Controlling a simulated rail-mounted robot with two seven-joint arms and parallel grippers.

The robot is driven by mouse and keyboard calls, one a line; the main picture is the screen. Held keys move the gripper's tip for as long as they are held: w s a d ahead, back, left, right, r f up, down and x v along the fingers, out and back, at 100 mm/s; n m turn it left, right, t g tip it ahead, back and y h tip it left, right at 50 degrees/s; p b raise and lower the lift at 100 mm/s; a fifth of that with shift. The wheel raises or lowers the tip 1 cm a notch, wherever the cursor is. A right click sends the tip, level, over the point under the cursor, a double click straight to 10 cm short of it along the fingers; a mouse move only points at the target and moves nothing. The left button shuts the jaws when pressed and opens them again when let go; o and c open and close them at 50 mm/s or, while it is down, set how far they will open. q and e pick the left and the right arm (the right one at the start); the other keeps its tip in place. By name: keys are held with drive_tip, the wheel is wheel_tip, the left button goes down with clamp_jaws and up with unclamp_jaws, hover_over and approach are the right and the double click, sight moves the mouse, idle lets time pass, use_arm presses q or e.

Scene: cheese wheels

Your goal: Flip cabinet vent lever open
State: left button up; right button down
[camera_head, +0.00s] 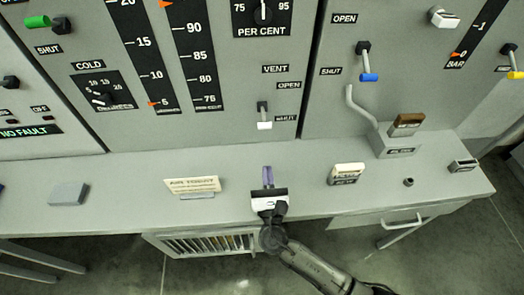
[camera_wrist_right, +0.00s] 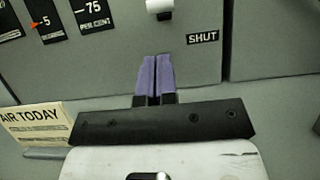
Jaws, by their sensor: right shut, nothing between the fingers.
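The vent lever (camera_head: 264,118) is a small dark lever with a white tip on the grey cabinet front, between an OPEN label (camera_head: 288,85) above and a SHUT label (camera_head: 285,118) beside its lower end. Its white tip hangs down at the SHUT end. In the right wrist view the white tip (camera_wrist_right: 159,7) shows at the top edge, with the rest cut off. My right gripper (camera_head: 267,170) has purple fingers and is shut and empty. It is over the desk ledge, below the lever and apart from it. My left gripper is not in view.
A tilted AIR TODAY card (camera_head: 192,185) stands on the ledge left of my right gripper. A white-topped block (camera_head: 348,171) stands to its right. A blue-tipped lever (camera_head: 367,64) and a bent pipe (camera_head: 360,105) are farther right.

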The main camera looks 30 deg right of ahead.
sight(263, 121)
drive_tip(key=x, duration=0.9)
drive_tip(key=shift+w+d+r, duration=0.1)
drive_tip(key=shift+w, duration=0.15)
drive_tip(key=shift+p, duration=0.3)
